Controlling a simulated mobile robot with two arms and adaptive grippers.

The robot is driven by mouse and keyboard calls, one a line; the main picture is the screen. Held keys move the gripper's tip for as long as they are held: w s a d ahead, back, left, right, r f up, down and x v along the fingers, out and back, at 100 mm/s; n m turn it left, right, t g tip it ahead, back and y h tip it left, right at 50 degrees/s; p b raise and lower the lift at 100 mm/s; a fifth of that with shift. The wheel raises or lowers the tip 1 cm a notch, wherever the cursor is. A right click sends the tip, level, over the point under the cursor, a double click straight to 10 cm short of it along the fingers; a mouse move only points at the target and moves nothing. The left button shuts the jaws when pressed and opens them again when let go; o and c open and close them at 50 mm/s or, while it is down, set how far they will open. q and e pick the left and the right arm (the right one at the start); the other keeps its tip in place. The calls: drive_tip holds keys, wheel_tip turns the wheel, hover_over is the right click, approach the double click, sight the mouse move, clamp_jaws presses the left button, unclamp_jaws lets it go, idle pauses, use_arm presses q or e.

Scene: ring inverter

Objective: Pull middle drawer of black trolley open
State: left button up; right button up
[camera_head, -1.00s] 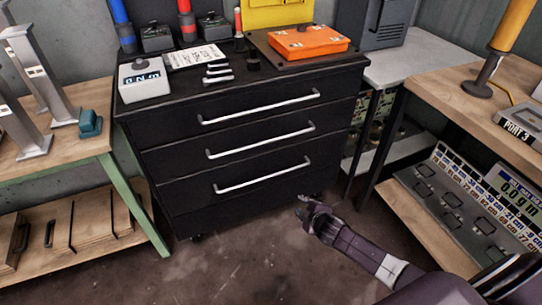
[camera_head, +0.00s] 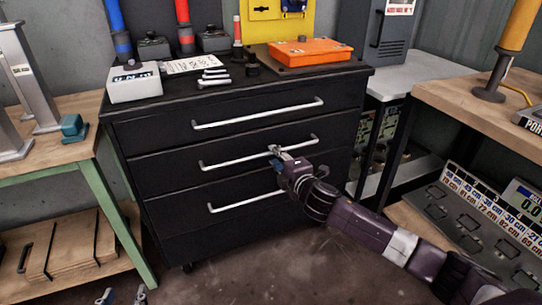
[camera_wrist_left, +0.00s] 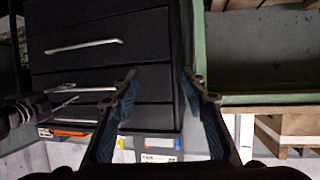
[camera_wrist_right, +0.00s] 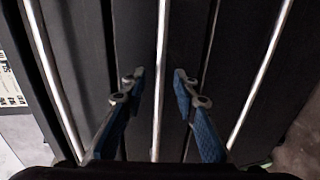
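The black trolley (camera_head: 165,218) stands with its drawer fronts facing me, and all its drawers look shut. The middle drawer (camera_head: 180,185) has a long silver bar handle (camera_head: 228,160). My right gripper (camera_head: 276,151) is at the right part of this handle. In the right wrist view my right gripper (camera_wrist_right: 158,75) is open, with the middle handle (camera_wrist_right: 159,90) running between its fingers; I see no finger closed on it. My left gripper (camera_head: 122,297) is low at the bottom left edge of the head view. In the left wrist view it (camera_wrist_left: 157,78) is open and empty.
The top handle (camera_head: 258,114) and bottom handle (camera_head: 245,200) run close above and below the middle one. A white box (camera_head: 135,84) and an orange case (camera_head: 310,51) sit on the trolley top. Wooden benches flank the trolley. The floor (camera_head: 260,265) in front is clear.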

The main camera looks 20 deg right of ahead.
sight(271, 153)
drive_tip(key=w, duration=0.4)
drive_tip(key=shift+f+b, duration=0.4)
use_arm(q)
wheel_tip(271, 153, up, 6)
drive_tip(key=w+d+t+h, duration=0.1)
drive_tip(key=w+t, duration=0.1)
drive_tip(key=t, duration=0.1)
drive_tip(key=shift+d, duration=0.15)
drive_tip(key=shift+f, duration=0.1)
use_arm(e)
drive_tip(key=shift+c, duration=0.3)
clamp_jaws()
